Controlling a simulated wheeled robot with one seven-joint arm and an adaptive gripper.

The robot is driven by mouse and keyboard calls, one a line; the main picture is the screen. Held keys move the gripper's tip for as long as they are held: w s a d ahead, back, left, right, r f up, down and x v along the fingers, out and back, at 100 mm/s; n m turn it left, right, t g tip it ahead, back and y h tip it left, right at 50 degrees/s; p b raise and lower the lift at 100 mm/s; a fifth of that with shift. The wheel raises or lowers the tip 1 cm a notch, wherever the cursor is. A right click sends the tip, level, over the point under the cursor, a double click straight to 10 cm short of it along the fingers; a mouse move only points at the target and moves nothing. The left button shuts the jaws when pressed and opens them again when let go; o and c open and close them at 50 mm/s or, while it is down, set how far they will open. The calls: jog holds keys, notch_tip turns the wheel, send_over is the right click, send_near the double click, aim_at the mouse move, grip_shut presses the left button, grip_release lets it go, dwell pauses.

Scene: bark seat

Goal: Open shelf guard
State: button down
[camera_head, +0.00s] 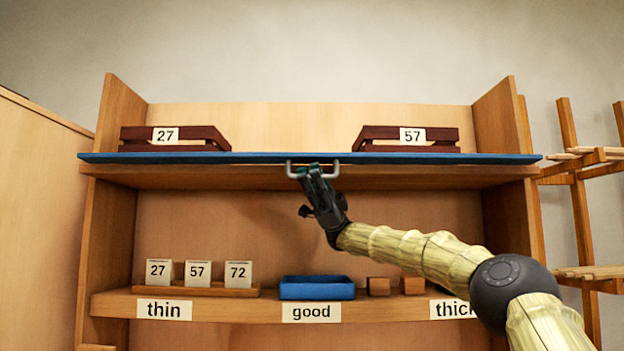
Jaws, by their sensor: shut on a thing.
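The shelf guard is a long blue panel (430,158) along the front of the upper shelf, seen nearly edge-on as a thin strip. A grey U-shaped handle (291,172) sits at its middle. My gripper (310,172) reaches up from the lower right and is shut on the handle. The gripper's fingers hide part of the handle. Two dark red slatted crates stand behind the panel on the upper shelf, one labelled 27 (199,132) and one labelled 57 (385,132).
The lower shelf (235,306) holds number cards 27, 57 and 72 (198,273), a blue tray (318,282) and two wooden blocks (378,286). Its labels read thin, good and thick. A wooden rack (575,190) stands at right. A wooden panel (40,200) stands at left.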

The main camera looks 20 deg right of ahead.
jog(key=shift+w+f+n+h, duration=0.15)
jog(key=shift+n+h, duration=0.25)
jog(key=shift+h, duration=0.1)
dwell(0.3)
jog(key=c, duration=1.8)
grip_release()
jog(key=shift+o, duration=0.2)
jog(key=shift+d, duration=0.1)
jog(key=v, duration=0.7)
jog(key=shift+w+d, duration=0.25)
jog(key=shift+a+f, duration=0.1)
jog(key=shift+f, duration=0.05)
